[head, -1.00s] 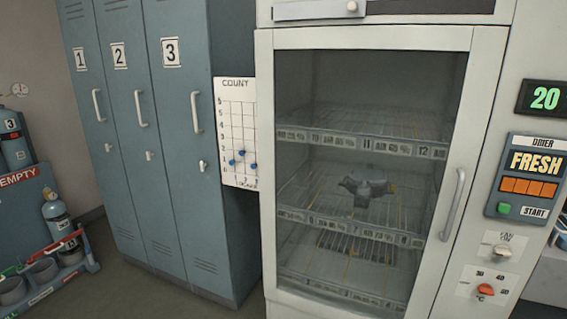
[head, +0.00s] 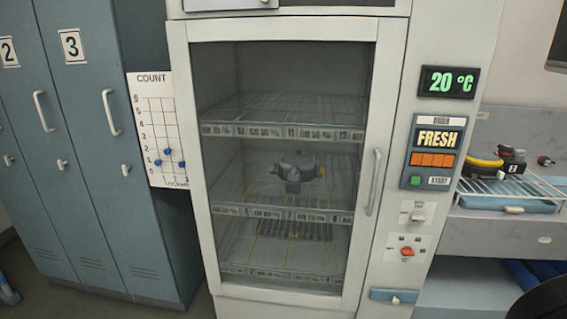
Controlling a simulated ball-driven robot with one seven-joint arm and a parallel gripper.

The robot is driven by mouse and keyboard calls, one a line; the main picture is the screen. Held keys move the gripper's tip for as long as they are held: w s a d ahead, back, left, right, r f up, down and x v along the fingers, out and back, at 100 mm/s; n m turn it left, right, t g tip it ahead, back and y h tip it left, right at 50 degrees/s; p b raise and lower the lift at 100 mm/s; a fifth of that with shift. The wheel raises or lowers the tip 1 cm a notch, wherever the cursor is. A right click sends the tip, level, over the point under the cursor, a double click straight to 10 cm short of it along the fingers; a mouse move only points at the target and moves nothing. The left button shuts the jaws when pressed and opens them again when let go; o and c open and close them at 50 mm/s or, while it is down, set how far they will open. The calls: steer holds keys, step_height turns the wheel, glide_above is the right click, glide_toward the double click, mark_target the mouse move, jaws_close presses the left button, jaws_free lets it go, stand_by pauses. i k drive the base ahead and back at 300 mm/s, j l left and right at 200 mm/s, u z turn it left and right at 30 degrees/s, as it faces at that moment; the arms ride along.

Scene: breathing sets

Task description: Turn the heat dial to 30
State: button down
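The heat dial is a small orange-red knob (head: 407,252) on a white plate low on the right panel of the drying cabinet (head: 396,160). Small marks surround it, too blurred to read now. The green display (head: 450,82) above reads 20 °C. A pale switch (head: 417,216) sits on its own plate just above the dial. My gripper is not in view. A dark rounded shape, which I cannot identify, shows at the bottom right corner.
The cabinet's glass door (head: 283,170) is closed, with a dark device (head: 297,170) on a shelf inside. Blue lockers (head: 100,150) stand at left. At right, a bench holds a wire rack (head: 510,188) with a yellow-and-black item (head: 486,162).

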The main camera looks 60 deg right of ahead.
mark_target(406, 250)
steer(key=z, duration=1.6)
